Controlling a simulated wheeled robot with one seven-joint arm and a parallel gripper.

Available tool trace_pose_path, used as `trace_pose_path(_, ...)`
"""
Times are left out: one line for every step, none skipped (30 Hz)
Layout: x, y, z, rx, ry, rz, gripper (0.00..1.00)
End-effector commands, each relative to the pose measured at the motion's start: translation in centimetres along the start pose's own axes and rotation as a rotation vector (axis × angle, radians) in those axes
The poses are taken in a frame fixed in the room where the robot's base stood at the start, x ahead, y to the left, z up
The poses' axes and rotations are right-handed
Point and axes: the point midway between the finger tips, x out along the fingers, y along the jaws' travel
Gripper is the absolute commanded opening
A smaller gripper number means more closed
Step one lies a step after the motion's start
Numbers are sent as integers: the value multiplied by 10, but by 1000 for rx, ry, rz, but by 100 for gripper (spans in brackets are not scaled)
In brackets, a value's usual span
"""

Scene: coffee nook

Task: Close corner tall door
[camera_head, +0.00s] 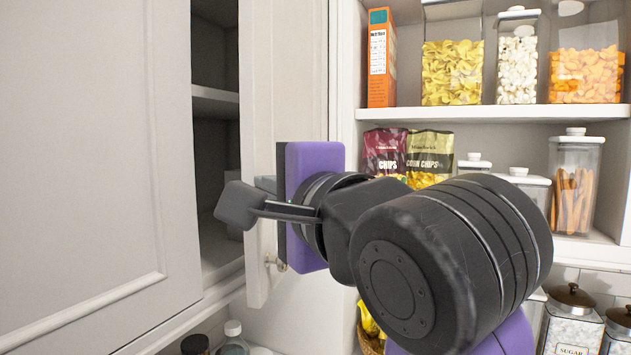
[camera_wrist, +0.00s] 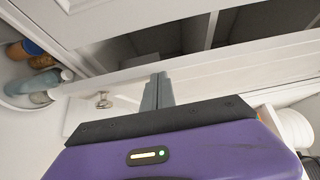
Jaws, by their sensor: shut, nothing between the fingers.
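The white corner tall door (camera_head: 284,80) stands ajar in the middle of the head view, with a dark gap on its left. A small round knob (camera_head: 277,264) is near its bottom edge; the knob also shows in the wrist view (camera_wrist: 103,100). My gripper (camera_head: 264,184) is at the lower part of this door. In the wrist view its grey fingers (camera_wrist: 157,92) are together and empty, over the white door surface. Whether the fingertips touch the door cannot be told. My gripper body hides part of the door's right side.
A large white cabinet panel (camera_head: 90,150) fills the left. Dark shelves (camera_head: 215,102) show in the gap. At right, open shelves (camera_head: 490,113) hold jars, a cereal box (camera_head: 381,58) and chip bags (camera_head: 430,155). Bottles (camera_head: 232,340) stand below.

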Motion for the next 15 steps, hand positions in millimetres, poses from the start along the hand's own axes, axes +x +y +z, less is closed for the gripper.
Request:
trace_pose_path(9, 0, 13, 0, -7, 3, 0)
trace_pose_path(13, 0, 18, 0, -6, 3, 0)
trace_pose_path(19, 0, 24, 0, -5, 3, 0)
trace_pose_path(23, 0, 28, 1, -4, 2, 0)
trace_pose_path(27, 0, 32, 1, -5, 2, 0)
trace_pose_path(31, 1, 35, 1, -3, 3, 0)
trace_pose_path(34, 1, 39, 1, -3, 2, 0)
trace_pose_path(37, 1, 42, 0, -3, 1, 0)
trace_pose_path(40, 1, 44, 0, -1, 1, 0)
trace_pose_path(42, 1, 46, 0, -1, 1, 0)
trace_pose_path(43, 1, 48, 0, -2, 1, 0)
trace_pose_path(45, 1, 50, -1, -2, 1, 0)
trace_pose_path(46, 1, 51, -1, -1, 1, 0)
trace_pose_path(47, 1, 52, -1, 0, 1, 0)
trace_pose_path(48, 1, 52, -2, 0, 1, 0)
